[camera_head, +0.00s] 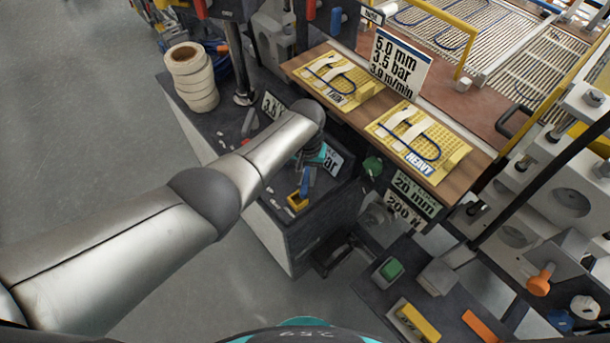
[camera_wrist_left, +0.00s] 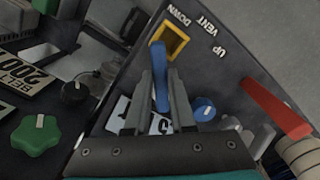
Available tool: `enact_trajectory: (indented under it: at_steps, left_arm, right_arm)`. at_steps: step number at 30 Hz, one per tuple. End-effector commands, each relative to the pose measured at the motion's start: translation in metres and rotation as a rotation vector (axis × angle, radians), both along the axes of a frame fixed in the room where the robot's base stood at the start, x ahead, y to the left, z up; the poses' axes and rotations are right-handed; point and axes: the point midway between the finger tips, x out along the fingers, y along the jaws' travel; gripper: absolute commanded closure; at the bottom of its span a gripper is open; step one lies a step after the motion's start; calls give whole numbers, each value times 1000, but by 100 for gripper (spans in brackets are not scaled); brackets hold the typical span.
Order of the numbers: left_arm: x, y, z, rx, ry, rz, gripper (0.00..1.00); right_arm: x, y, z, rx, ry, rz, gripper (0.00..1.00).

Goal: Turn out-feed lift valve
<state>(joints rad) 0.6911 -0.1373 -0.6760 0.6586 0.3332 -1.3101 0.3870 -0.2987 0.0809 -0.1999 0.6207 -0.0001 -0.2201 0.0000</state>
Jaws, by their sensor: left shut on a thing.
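The lift valve has a blue lever (camera_wrist_left: 160,78) on a yellow square base (camera_wrist_left: 169,41), on a dark panel marked DOWN, VENT and UP. In the head view the lever (camera_head: 304,182) and its yellow base (camera_head: 297,201) show just below my left gripper (camera_head: 311,168). In the left wrist view my left gripper (camera_wrist_left: 161,92) has its two fingers on either side of the blue lever and is shut on it. My right gripper is not in view.
Beside the valve are a round blue knob (camera_wrist_left: 203,109) and a red lever (camera_wrist_left: 275,109). A green knob (camera_wrist_left: 36,134) and a black knob (camera_wrist_left: 75,93) sit left. Tape rolls (camera_head: 191,78) stand on the panel's far corner. A wooden shelf with yellow sample boards (camera_head: 418,136) lies right.

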Motion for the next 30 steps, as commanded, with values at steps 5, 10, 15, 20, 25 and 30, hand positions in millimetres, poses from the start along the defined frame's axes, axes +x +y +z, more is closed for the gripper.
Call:
enact_trajectory:
  at_steps: [5,10,15,20,25,30]
  left_arm:
    - [1,-1,1,-3,-2,4,100]
    - [1,-1,1,-3,-2,3,62]
    - [1,-1,0,-2,-2,2,48]
    - [0,0,0,-2,-1,1,48]
    - [0,0,6,-2,-1,1,48]
    - [1,0,29,-3,-4,1,48]
  right_arm:
    - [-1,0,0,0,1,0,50]
    - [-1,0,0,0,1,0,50]
    - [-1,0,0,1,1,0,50]
    - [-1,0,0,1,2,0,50]
    - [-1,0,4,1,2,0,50]
    - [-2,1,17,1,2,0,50]
